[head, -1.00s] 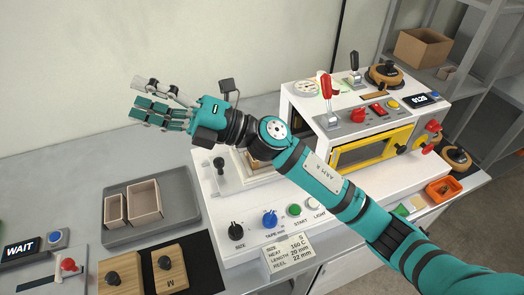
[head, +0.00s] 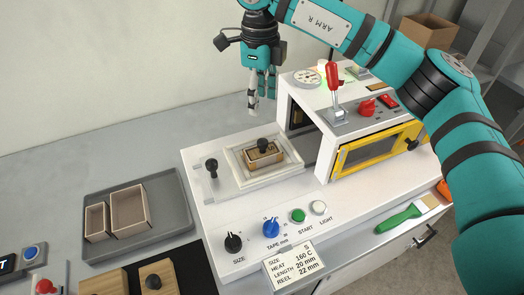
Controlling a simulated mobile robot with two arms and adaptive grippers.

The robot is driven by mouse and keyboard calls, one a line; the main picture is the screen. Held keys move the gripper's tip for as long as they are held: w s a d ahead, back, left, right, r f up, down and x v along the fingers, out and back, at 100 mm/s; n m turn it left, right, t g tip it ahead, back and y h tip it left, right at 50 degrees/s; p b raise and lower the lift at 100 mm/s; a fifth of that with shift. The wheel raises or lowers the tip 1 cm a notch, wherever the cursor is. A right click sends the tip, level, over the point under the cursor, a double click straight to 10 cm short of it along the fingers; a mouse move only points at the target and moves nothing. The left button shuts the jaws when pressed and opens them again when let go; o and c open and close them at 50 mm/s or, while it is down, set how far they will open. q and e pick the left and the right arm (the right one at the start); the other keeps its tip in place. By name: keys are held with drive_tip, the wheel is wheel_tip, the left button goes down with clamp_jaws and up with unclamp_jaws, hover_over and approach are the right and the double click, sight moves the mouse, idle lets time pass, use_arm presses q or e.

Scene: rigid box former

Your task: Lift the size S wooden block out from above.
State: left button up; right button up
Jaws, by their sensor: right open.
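A small wooden block (head: 255,158) with a black knob on top sits in the pale square frame (head: 240,170) on the white machine's deck. A mark on the block is too small to read. My right gripper (head: 261,98) hangs fingers down, open and empty, above and behind the block, apart from it. My left gripper is not in view.
The white housing with the yellow-framed window (head: 375,150) and red lever (head: 333,80) stands right of the block. A grey tray (head: 178,205) holds two open boxes. Another knobbed wooden block (head: 158,279) lies front left.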

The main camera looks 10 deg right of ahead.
sight(262, 140)
wheel_tip(262, 140, down, 9)
drive_tip(key=shift+p, duration=0.75)
drive_tip(key=f, duration=0.1)
drive_tip(key=f+p, duration=0.1)
drive_tip(key=f, duration=0.1)
drive_tip(key=f+p, duration=0.1)
drive_tip(key=shift+w+d+f, duration=0.2)
drive_tip(key=shift+d+f, duration=0.1)
drive_tip(key=shift+f, duration=0.4)
drive_tip(key=shift+c, duration=0.3)
clamp_jaws()
